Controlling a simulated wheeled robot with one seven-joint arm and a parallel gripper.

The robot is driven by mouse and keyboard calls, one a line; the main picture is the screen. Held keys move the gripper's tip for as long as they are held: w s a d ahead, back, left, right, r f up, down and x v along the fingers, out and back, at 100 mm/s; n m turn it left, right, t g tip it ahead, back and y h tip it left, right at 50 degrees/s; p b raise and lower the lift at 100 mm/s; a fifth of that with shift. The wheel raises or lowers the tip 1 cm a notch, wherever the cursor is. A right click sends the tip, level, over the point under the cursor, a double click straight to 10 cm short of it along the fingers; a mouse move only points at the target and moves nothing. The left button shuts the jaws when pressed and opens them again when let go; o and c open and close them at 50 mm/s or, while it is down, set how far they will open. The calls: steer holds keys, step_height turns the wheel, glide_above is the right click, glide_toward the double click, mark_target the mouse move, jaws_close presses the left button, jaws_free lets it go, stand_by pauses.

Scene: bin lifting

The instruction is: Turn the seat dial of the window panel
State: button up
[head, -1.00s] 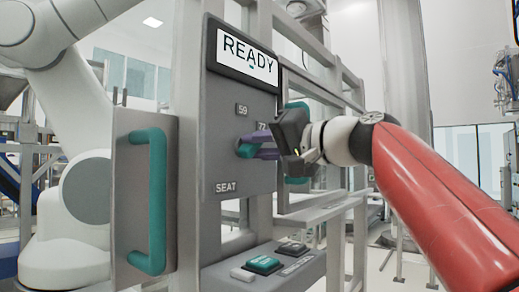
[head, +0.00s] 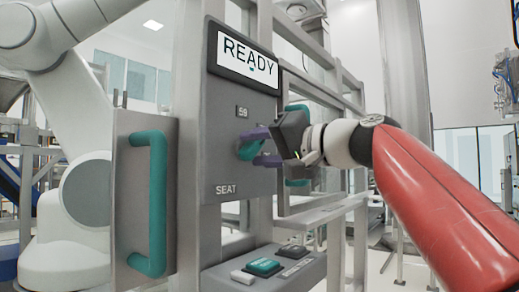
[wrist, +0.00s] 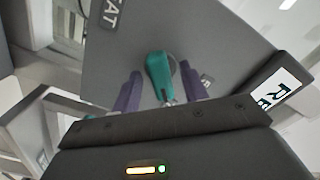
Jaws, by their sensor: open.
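The seat dial (head: 249,150) is a teal knob on the grey panel (head: 222,120), above the SEAT label (head: 226,189). My gripper (head: 254,148) comes in from the right with its two purple fingers spread, one above and one below the dial in the head view. In the wrist view, the teal dial (wrist: 158,75) stands between the fingers of my gripper (wrist: 160,80), with a visible gap on either side. The gripper is open. A display (head: 249,57) at the panel's top reads READY. A 59 label (head: 242,111) shows above the dial; the fingers partly hide the area right of it.
A teal handle (head: 153,203) on a metal plate stands at the left of the panel. A ledge below carries a teal button (head: 264,265) and other small buttons. Metal frame bars stand behind and right of the panel, close to my gripper. A white robot arm (head: 75,190) stands at left.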

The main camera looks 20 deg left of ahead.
steer(key=b+v, duration=0.1)
steer(key=v, duration=0.6)
steer(key=shift+d+b, duration=0.35)
steer(key=shift+s, duration=0.1)
